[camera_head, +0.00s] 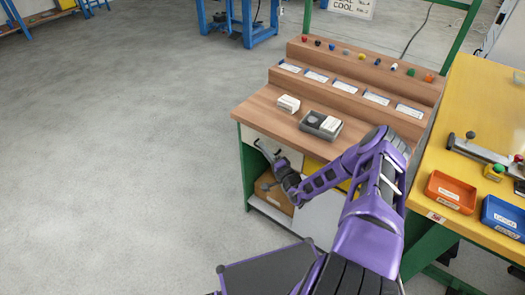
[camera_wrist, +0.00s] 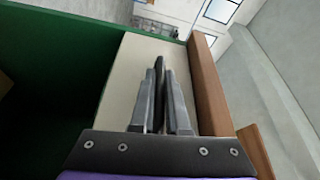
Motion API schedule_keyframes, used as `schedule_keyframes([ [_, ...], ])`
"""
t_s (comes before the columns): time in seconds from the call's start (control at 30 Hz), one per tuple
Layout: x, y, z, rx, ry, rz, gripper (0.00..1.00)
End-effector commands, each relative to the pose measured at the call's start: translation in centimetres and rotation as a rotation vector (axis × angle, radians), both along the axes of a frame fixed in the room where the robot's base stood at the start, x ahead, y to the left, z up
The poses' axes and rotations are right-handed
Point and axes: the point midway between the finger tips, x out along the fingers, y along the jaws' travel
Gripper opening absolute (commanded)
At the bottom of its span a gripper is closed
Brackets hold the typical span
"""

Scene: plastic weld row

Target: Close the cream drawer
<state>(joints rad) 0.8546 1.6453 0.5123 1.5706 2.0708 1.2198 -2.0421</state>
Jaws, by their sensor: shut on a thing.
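The cream drawer (camera_head: 287,152) is under the left end of the wooden bench top. Its cream front also shows in the wrist view (camera_wrist: 126,72), between a green panel and the wooden edge. My gripper (camera_head: 259,146) is at the drawer's front, with my arm reaching in from the right. In the wrist view my gripper (camera_wrist: 160,68) has its fingers close together, around a narrow grey part that looks like the drawer's handle. The fingers hide most of this part. I cannot tell clearly how far out the drawer is.
A yellow drawer (camera_head: 317,168) sits right of the cream one. A brown box (camera_head: 272,192) stands on the shelf below. A grey tray (camera_head: 320,125) and a white block (camera_head: 288,103) lie on the bench top (camera_head: 258,110). The floor at left is clear.

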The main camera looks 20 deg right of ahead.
Motion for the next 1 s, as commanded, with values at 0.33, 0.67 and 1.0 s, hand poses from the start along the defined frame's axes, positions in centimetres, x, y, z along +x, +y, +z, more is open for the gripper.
schedule_keyframes([
  [0.33, 0.3, -0.7, 0.1, -0.004, -0.002, -0.014, 0.3],
  [0.67, 0.2, -0.4, 0.1, -0.002, -0.002, -0.009, 0.43],
  [1.0, -3.8, -1.4, -0.1, -0.001, 0.001, -0.01, 0.43],
])
